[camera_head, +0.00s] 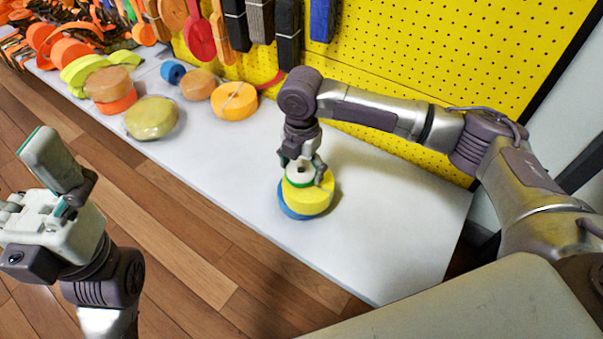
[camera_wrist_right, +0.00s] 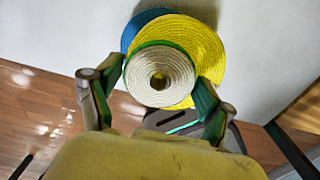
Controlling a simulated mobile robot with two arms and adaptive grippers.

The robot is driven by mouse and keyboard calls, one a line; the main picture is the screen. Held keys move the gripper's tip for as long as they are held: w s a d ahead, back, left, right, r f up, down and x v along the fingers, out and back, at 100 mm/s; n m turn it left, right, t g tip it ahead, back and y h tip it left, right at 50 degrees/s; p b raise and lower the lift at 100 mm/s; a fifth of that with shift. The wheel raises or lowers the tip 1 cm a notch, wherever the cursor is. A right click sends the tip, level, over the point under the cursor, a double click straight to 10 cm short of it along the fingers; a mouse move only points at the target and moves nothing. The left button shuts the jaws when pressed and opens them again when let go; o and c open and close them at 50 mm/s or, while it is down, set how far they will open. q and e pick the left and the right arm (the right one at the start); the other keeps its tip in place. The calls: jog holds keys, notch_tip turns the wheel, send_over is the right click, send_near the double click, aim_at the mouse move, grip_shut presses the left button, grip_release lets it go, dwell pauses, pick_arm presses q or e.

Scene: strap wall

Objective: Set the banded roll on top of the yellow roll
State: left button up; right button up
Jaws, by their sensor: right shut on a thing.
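The banded roll (camera_head: 299,172) is small and cream-white with a green band and a central hole. My right gripper (camera_head: 306,170) is shut on it, with one finger on each side. The roll also shows between the fingers in the right wrist view (camera_wrist_right: 158,76). Directly beneath it is the larger yellow roll (camera_head: 310,200), which also shows in the wrist view (camera_wrist_right: 205,50). The banded roll appears at or very near the yellow roll's top; I cannot tell if they touch. My left gripper (camera_head: 45,178) is at the left, over the floor, away from the rolls.
A blue roll (camera_head: 290,211) lies under the yellow one, sticking out at one side. The white shelf (camera_head: 400,225) is clear to the right. Several orange, tan and green rolls stand farther left, including an orange one (camera_head: 234,101). A yellow pegboard (camera_head: 420,50) rises behind.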

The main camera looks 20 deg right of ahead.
jog(key=shift+f, duration=0.1)
jog(key=shift+f, duration=0.1)
jog(key=o, duration=0.6)
